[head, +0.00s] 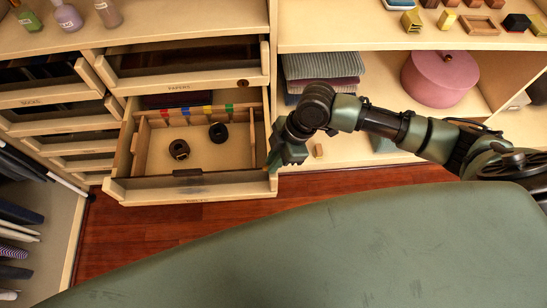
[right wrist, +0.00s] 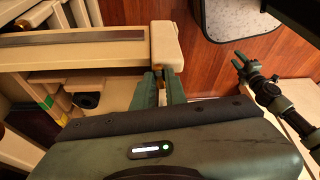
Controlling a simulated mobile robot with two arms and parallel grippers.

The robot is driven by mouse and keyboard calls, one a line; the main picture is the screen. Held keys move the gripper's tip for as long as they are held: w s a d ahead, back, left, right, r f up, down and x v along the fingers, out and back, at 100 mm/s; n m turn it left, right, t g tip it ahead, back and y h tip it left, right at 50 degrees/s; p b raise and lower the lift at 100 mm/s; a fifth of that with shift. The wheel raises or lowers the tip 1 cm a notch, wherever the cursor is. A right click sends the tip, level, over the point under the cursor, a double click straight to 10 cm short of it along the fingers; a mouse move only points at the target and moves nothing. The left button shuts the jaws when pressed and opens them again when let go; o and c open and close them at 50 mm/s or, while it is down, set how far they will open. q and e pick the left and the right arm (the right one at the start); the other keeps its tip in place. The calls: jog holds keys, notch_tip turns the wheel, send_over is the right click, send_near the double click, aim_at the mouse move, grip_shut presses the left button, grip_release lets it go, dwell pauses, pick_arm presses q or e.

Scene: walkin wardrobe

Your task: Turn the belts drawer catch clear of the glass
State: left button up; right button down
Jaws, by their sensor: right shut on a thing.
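The open drawer (head: 190,189) holds two dark coiled belts (head: 179,149) (head: 218,132) and coloured dividers; it also shows in the right wrist view (right wrist: 165,45). My right gripper (head: 274,164) is at its front right corner, its fingers straddling the front panel's right end (right wrist: 160,90). A small brownish piece (right wrist: 158,72) shows between the fingers; I cannot tell what it is. A dark round piece (head: 243,83) sits on the front of the "PAPERS" drawer above; I cannot tell whether it is the catch. My left gripper (right wrist: 242,60) appears open and empty in the right wrist view, over the floor.
Dark-topped drawers (head: 50,113) stand slightly open at the left. A pink round box (head: 441,77) and folded textiles (head: 322,68) are on the shelf at right. Bottles (head: 67,15) stand on the top. Red wood floor (head: 200,220) is bare in front of the open drawer.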

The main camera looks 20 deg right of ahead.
jog(key=n, duration=0.1)
jog(key=n+g+p, duration=0.1)
jog(key=shift+w+r+n, duration=0.1)
jog(key=shift+r+n, duration=0.1)
jog(key=shift+n, duration=0.2)
jog(key=n+g, duration=0.1)
jog(key=n, duration=0.2)
jog(key=shift+a+f+n, duration=0.1)
jog(key=shift+n, duration=0.2)
jog(key=n+g+h, duration=0.1)
jog(key=n, duration=0.3)
jog(key=shift+n+g+b, duration=0.3)
jog(key=shift+g, duration=0.1)
jog(key=n+h, duration=0.1)
jog(key=n, duration=0.1)
jog(key=n+h, duration=0.1)
jog(key=n, duration=0.1)
jog(key=shift+n+g+b, duration=0.4)
jog(key=c, duration=1.4)
grip_release()
jog(key=shift+s, duration=0.2)
jog(key=shift+c, duration=0.2)
jog(key=v, duration=0.7)
jog(key=shift+w+r+b, duration=0.2)
jog(key=shift+r+b, duration=0.15)
jog(key=shift+b, duration=0.1)
